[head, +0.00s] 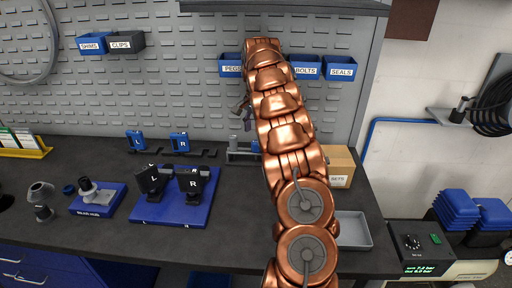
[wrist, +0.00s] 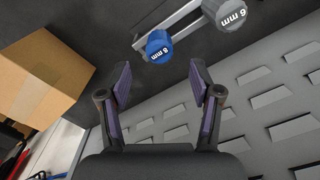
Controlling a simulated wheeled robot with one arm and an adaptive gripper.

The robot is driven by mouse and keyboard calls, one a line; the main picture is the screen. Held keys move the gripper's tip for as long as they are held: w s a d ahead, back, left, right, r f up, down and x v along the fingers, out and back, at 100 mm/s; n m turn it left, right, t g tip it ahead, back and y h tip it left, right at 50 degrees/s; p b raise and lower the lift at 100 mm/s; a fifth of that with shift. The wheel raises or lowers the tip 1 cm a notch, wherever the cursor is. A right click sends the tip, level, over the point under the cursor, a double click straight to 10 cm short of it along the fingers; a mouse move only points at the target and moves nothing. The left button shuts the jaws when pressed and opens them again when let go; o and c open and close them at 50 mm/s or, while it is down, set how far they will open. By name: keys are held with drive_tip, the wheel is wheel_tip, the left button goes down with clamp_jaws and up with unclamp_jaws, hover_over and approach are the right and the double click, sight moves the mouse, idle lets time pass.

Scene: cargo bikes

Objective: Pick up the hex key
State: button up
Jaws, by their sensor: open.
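Two hex keys show at the top of the wrist view. One has a blue cap marked 8 mm (wrist: 159,46), the other a grey cap marked 6 mm (wrist: 230,14). Their grey metal holder (wrist: 166,22) runs beside them. My gripper (wrist: 160,68) is open and empty, its two dark fingers spread apart, with the blue cap just beyond and between the fingertips. No contact shows. In the head view my arm covers most of the gripper and part of the grey holder (head: 238,152) on the bench.
A cardboard box (wrist: 42,78) stands left in the wrist view; it also shows right of my arm (head: 341,166). The grey pegboard (wrist: 265,100) is close on the right. A blue tray (head: 175,212) with black parts and a grey tray (head: 353,231) lie on the bench.

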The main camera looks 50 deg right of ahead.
sight(256, 141)
drive_tip(key=shift+f+p, duration=1.2)
drive_tip(key=shift+f, duration=2.2)
clamp_jaws()
drive_tip(key=shift+r, duration=0.1)
